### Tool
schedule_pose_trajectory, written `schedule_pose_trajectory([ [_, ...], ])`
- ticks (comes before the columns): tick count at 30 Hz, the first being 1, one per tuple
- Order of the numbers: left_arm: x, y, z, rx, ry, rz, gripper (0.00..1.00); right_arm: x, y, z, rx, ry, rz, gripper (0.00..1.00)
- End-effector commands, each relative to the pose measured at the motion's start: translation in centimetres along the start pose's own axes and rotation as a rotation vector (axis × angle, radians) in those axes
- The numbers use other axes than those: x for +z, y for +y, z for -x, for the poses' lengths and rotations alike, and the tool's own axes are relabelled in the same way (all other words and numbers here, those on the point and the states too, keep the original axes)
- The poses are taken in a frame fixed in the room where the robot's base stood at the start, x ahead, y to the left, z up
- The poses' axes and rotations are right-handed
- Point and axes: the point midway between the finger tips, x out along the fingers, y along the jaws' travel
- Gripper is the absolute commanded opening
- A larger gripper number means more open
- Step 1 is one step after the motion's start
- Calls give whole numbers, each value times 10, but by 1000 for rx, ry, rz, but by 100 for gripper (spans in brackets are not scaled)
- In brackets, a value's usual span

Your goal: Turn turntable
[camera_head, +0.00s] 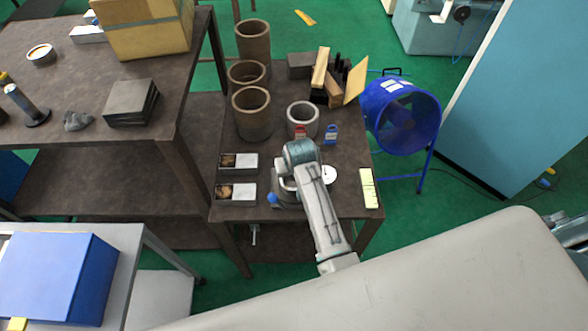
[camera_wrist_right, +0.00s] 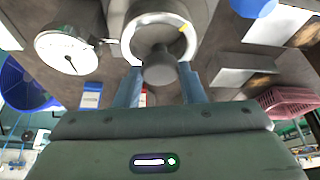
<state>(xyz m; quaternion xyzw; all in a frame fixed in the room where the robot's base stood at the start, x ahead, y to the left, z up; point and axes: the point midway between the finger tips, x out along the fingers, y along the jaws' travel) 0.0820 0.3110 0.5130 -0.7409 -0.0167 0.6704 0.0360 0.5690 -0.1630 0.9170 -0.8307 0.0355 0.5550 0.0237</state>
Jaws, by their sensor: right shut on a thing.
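The turntable shows in the right wrist view as a pale round ring (camera_wrist_right: 134,43) with a yellow mark on its right side. A grey rounded knob (camera_wrist_right: 159,70) sticks out from it toward the camera. My right gripper (camera_wrist_right: 160,82) has its two blue-grey fingers on either side of this knob and is shut on it. In the head view my right arm reaches in from the bottom over the table, and its wrist hides most of the turntable (camera_head: 286,184). My left gripper is in neither view.
A white dial gauge (camera_wrist_right: 68,49) stands close beside the turntable. Two grey boxes (camera_head: 238,161) lie to its left on the dark table (camera_head: 275,225). A grey cup (camera_head: 302,119), small red and blue bottles and brown cylinders stand behind. A blue fan (camera_head: 401,116) stands right of the table.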

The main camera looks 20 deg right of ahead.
Motion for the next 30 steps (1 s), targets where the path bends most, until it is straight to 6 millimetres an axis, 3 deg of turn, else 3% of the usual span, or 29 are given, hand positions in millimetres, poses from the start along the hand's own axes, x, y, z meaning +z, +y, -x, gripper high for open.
schedule_pose_trajectory([
  [18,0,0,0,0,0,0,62,-1,0,0,15,1,-36,13],
  [19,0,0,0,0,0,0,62,-1,0,0,15,1,-35,42],
  [21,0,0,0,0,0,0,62,-1,0,0,15,1,-35,55],
  [30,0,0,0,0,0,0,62,-1,0,1,15,0,-35,57],
])
